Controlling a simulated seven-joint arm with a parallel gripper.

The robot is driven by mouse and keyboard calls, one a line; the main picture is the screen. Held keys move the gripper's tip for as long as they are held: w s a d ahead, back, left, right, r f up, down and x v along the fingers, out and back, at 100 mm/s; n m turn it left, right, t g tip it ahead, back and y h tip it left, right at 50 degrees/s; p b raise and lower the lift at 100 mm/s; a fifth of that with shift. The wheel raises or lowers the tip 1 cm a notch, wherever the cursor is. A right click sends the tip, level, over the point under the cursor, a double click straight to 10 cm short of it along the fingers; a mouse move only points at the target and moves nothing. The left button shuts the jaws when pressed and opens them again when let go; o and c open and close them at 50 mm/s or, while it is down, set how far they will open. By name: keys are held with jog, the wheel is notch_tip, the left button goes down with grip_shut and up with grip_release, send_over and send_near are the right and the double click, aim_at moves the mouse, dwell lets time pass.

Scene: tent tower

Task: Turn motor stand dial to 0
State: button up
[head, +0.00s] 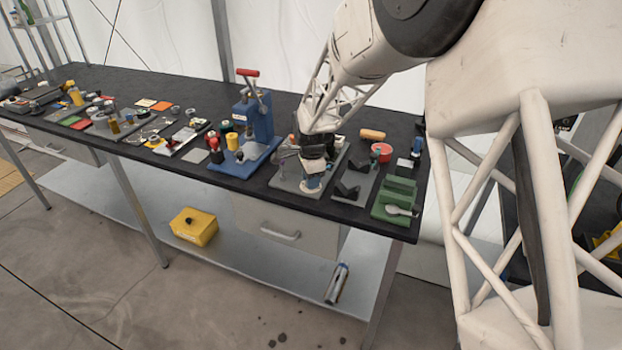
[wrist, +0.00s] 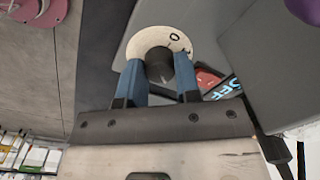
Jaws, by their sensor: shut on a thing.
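The motor stand (head: 286,181) is a grey unit near the front edge of the bench in the head view, partly hidden by my arm. In the wrist view its dial (wrist: 148,38) is a cream disc with dark marks, one like a 0 at its upper right. A dark round knob (wrist: 159,66) stands at the dial's centre. My gripper (wrist: 161,76) has its two blue fingers on either side of the knob, shut on it. In the head view my gripper (head: 314,181) is low over the stand. I cannot tell which mark the knob points to.
A red switch (wrist: 208,78) and an OFF label (wrist: 222,88) lie right of the dial. A blue press (head: 256,125) stands left of the stand. A green holder (head: 393,203) and a red round container (head: 381,152) are to the right.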

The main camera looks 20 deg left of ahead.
jog(key=n, duration=0.6)
jog(key=shift+n, duration=0.3)
jog(key=n, duration=0.6)
jog(key=shift+g, duration=0.3)
jog(key=n, duration=0.6)
jog(key=shift+a+n, duration=0.1)
jog(key=shift+n, duration=0.3)
jog(key=n, duration=0.6)
jog(key=o, duration=0.6)
jog(key=shift+o, duration=0.2)
jog(key=shift+r, duration=0.1)
